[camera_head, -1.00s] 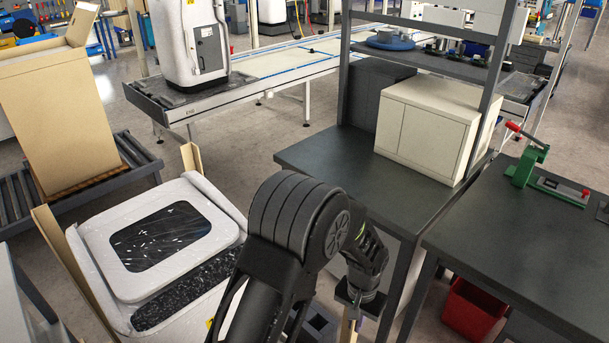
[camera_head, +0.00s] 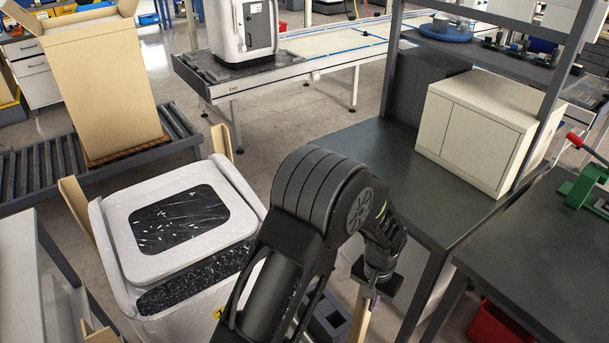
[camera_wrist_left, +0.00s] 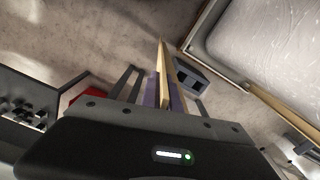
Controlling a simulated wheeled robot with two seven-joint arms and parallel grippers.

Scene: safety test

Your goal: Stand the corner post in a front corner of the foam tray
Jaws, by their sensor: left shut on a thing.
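My left gripper (camera_head: 369,292) points down to the right of the wrapped unit. It is shut on the corner post (camera_head: 359,323), a tan strip. In the left wrist view, the post (camera_wrist_left: 163,65) runs away from between the fingers (camera_wrist_left: 160,92), clear of the white unit. The white foam-wrapped unit (camera_head: 138,262) stands at lower left, with tan posts at its back right corner (camera_head: 221,141) and left side (camera_head: 75,206). The foam tray under it cannot be made out clearly; my arm hides the unit's front right. My right gripper is out of view.
A dark workbench (camera_head: 385,170) with a cream cabinet (camera_head: 470,137) stands to the right. A dark compartment box (camera_head: 328,318) is low beside my arm. A roller conveyor (camera_head: 60,163) with a tall carton (camera_head: 95,90) is behind left. A red bin (camera_head: 495,328) is at lower right.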

